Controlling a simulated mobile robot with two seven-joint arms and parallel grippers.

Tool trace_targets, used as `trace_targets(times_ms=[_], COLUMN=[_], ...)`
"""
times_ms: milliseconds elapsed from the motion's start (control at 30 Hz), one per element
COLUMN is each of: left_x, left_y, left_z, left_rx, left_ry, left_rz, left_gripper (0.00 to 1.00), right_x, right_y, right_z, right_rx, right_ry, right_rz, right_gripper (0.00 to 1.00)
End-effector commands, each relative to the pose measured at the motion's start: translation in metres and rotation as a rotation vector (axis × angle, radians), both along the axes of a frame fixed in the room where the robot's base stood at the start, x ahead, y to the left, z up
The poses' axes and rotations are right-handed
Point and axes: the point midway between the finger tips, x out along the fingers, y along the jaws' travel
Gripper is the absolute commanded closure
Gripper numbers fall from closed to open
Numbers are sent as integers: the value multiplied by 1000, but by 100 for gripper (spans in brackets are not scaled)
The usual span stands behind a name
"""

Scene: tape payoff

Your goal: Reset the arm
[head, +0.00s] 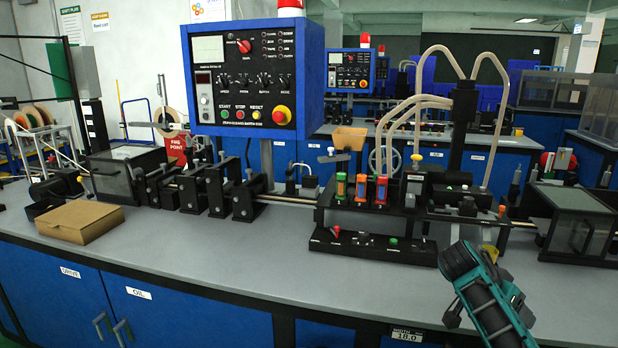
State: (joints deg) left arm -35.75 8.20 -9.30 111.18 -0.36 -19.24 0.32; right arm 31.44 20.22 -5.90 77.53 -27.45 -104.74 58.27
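One of my arms, teal and black, comes in at the bottom right and rises in front of the bench edge; I take it to be my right arm. Its rounded black end stands before the right part of the grey bench top (340,282). My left arm and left gripper are not in view. The tape machine (386,208) stands on the bench with its black base, coloured units and pale hoses. A blue control panel (247,80) stands above the bench at the left of centre.
A brown cardboard box (80,221) lies on the bench at the left. A black clear-windowed box (128,174) stands behind it, and another (577,225) stands at the right. A low black button strip (372,247) lies before the machine. The front middle of the bench is clear.

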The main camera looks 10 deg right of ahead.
Motion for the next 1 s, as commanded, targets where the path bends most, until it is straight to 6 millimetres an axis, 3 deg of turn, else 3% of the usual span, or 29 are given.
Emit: trace_targets(times_ms=[267,400,533,700,900,933,1000], left_x=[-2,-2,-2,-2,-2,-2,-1], left_y=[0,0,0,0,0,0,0], left_z=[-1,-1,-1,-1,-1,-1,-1], left_rx=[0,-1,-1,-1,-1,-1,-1], left_ry=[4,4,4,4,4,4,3], left_rz=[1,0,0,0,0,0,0], left_gripper=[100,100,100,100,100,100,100], right_x=[86,134,166,188,196,188,174], right_y=[19,44,70,97,120,127,140], right_z=[5,25,53,90,132,108,80], right_rx=[-14,-100,-225,-406,-627,-591,-551], right_ry=[-101,-201,-305,-428,-561,-538,-521], right_rz=[549,870,1109,1306,1437,1450,1472], right_gripper=[41,41,41,41,41,41,41])
